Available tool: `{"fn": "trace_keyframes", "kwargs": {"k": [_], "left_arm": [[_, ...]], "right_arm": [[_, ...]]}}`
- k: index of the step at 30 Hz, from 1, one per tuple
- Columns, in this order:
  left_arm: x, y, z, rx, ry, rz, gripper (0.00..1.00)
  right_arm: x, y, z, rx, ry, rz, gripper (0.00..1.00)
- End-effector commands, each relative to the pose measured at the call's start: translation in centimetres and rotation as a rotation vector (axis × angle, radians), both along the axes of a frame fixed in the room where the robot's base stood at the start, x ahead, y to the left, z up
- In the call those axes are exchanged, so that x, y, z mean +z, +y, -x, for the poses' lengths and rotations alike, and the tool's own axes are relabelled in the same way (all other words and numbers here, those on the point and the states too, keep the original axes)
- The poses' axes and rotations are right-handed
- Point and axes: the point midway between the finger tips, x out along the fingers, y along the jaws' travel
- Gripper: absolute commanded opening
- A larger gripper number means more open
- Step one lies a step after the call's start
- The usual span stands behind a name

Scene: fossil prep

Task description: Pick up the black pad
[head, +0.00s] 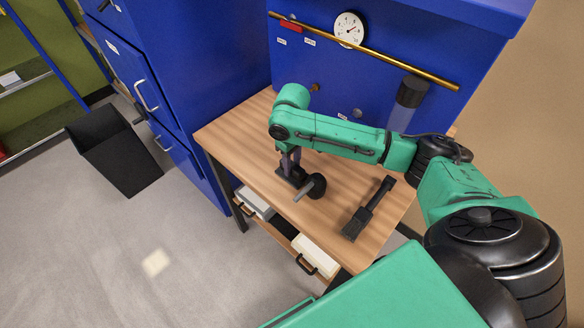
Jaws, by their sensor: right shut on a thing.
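My right gripper (289,166) reaches down onto the wooden table (245,135), left of its middle. It is shut on the black pad (292,179), a small dark flat piece at the fingertips. The pad is low over the tabletop; I cannot tell whether it still touches the wood. The gripper and wrist partly hide it. My left gripper is not in view.
A dark round-headed tool with a grey handle (315,187) lies just right of the gripper. A black brush (368,208) lies further right. A blue panel with a gauge (349,29) and brass pipe (385,60) stands behind. A black bin (115,155) is on the floor.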

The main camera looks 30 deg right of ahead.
Motion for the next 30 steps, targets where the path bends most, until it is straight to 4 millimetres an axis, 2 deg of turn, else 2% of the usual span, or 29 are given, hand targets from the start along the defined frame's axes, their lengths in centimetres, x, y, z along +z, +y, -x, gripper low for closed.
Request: {"fn": "trace_keyframes", "kwargs": {"k": [5,8,11,16,19,21,25,30], "left_arm": [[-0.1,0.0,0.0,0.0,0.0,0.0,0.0],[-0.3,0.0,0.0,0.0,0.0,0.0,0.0],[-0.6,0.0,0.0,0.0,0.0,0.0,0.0],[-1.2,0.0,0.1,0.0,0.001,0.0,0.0],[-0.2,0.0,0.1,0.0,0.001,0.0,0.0],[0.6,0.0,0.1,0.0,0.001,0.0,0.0],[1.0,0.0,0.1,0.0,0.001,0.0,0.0],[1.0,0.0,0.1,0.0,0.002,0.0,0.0]], "right_arm": [[1.1,0.0,-0.1,-0.001,-0.003,-0.002,0.0],[2.8,0.0,-0.1,0.001,-0.005,-0.002,0.0],[5.6,0.0,-0.2,0.0,-0.008,-0.003,0.0],[12.0,0.0,-0.1,0.0,-0.009,-0.002,0.0],[16.1,0.0,-0.2,-0.001,-0.009,0.001,0.0],[18.0,-0.1,-0.1,-0.001,-0.006,0.002,0.0],[19.7,0.0,-0.1,-0.002,-0.003,0.001,0.0],[20.1,0.0,0.0,-0.002,0.0,-0.001,0.0]]}}
